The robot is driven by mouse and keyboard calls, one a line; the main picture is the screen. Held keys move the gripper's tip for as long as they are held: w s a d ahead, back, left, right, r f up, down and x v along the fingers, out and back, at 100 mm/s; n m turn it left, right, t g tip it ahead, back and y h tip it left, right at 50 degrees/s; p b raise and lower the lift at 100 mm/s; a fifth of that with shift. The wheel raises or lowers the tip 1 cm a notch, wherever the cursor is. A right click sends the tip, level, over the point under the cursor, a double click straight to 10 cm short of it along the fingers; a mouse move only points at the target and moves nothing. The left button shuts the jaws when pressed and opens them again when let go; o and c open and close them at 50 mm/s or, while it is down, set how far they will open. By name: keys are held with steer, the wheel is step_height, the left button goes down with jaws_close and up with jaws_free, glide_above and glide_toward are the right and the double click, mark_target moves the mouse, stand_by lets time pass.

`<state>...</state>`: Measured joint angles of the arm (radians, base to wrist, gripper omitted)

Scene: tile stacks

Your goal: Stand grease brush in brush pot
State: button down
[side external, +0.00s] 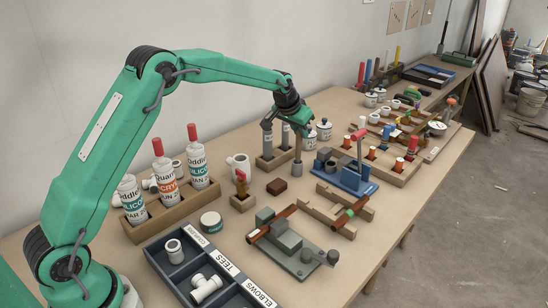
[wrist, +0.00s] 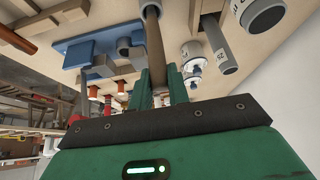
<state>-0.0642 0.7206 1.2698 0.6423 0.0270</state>
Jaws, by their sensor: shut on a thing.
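My gripper (side external: 296,118) is shut on the brown handle of the grease brush (wrist: 155,55). In the wrist view the handle runs away from between the green fingers (wrist: 160,85). In the side view the brush (side external: 298,148) hangs about upright below the gripper. A grey round part (side external: 297,168) is at its lower end; I cannot tell whether this is the brush's own head or a cup around it. Open grey cups (side external: 309,168) stand just right of it, by the blue-based tool; one also shows in the wrist view (wrist: 124,47). I cannot tell which is the brush pot.
A wooden rack with grey tubes (side external: 267,145) stands close left of the brush. The blue-based tool (side external: 345,178) is close on the right. White bottles (side external: 324,130) stand behind. Bottles and a divided tray (side external: 205,265) are nearer my base.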

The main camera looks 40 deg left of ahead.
steer(key=shift+f, duration=1.05)
stand_by(0.7)
steer(key=c, duration=1.3)
jaws_free()
steer(key=shift+o, duration=0.2)
steer(key=shift+r, duration=0.1)
steer(key=shift+v, duration=3.5)
steer(key=shift+s+r, duration=0.2)
steer(key=shift+r, duration=0.1)
